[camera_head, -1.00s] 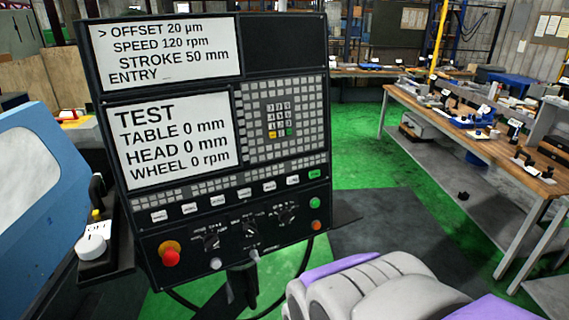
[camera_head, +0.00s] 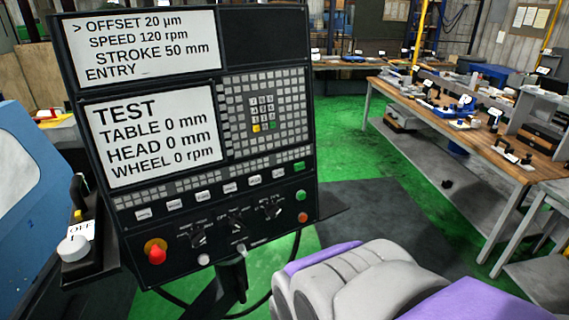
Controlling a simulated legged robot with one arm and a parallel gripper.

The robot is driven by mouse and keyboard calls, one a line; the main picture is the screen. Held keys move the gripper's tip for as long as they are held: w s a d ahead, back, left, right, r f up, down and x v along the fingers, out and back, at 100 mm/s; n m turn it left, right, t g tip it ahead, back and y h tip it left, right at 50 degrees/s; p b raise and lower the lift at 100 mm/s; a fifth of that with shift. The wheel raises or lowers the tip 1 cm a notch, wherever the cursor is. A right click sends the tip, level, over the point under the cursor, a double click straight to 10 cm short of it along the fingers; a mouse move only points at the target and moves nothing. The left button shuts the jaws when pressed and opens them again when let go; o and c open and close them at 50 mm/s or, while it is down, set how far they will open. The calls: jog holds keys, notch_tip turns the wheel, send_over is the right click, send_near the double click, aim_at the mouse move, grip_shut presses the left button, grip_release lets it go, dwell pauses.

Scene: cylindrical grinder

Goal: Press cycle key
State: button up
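The black control panel (camera_head: 215,75) stands upright and slightly tilted in front of me. Its upper screen (camera_head: 140,45) reads OFFSET 20 µm, SPEED 120 rpm, STROKE 50 mm and ENTRY. Its lower screen (camera_head: 150,135) reads TEST, TABLE 0 mm, HEAD 0 mm and WHEEL 0 rpm. A row of labelled white keys (camera_head: 202,195) runs below, ending in a green key (camera_head: 299,167) at the right. Their small labels are too blurred to read. A small keypad (camera_head: 262,112) sits among grey keys.
A red knob (camera_head: 156,254) on a yellow base, rotary switches (camera_head: 237,223), and green (camera_head: 300,195) and orange (camera_head: 302,217) buttons line the panel's bottom. A white knob (camera_head: 73,248) sits at left beside the blue machine (camera_head: 25,200). A workbench (camera_head: 440,115) stands right; green floor lies between.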

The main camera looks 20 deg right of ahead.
grip_shut()
dwell(1.2)
